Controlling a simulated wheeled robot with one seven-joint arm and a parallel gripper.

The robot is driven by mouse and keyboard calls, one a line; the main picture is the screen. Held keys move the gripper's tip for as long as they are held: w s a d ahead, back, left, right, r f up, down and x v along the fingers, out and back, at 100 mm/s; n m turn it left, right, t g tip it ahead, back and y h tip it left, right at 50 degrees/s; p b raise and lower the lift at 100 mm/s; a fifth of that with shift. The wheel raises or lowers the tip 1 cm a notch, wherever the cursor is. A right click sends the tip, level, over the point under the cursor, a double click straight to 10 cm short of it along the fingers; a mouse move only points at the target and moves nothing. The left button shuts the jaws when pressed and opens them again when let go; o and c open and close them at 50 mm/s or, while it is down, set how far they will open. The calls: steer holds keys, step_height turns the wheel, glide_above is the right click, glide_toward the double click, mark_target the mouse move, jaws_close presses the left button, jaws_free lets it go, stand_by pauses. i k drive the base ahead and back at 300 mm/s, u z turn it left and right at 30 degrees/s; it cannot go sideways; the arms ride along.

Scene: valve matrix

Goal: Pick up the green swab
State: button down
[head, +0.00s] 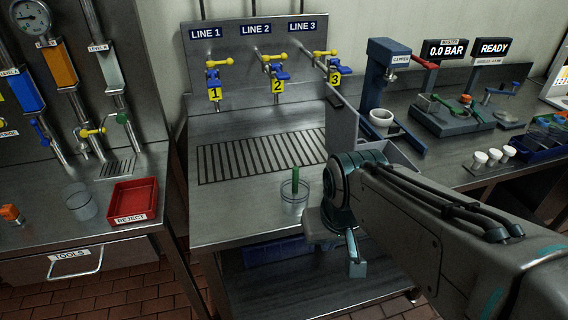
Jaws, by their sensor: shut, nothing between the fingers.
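The green swab (295,181) stands upright in a clear cup (294,201) near the front edge of the middle steel counter. Its top sticks up above the cup's rim. My gripper (356,268) is to the right of the cup and nearer the camera, pointing down past the counter's front edge. Its fingers are shut and empty, apart from the swab and the cup. My arm hides part of the counter's right side.
A slotted drain grate (260,155) lies behind the cup, under three taps with yellow handles. A red REJECT tray (132,201) and another clear cup (80,202) are on the left counter. A capper (385,85) stands at right. The counter left of the swab is bare.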

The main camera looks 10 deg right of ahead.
mark_target(296, 169)
steer(key=u, duration=0.05)
steer(key=k, duration=0.5)
steer(key=u, duration=0.9)
steer(key=i, duration=0.85)
steer(key=z, duration=1.9)
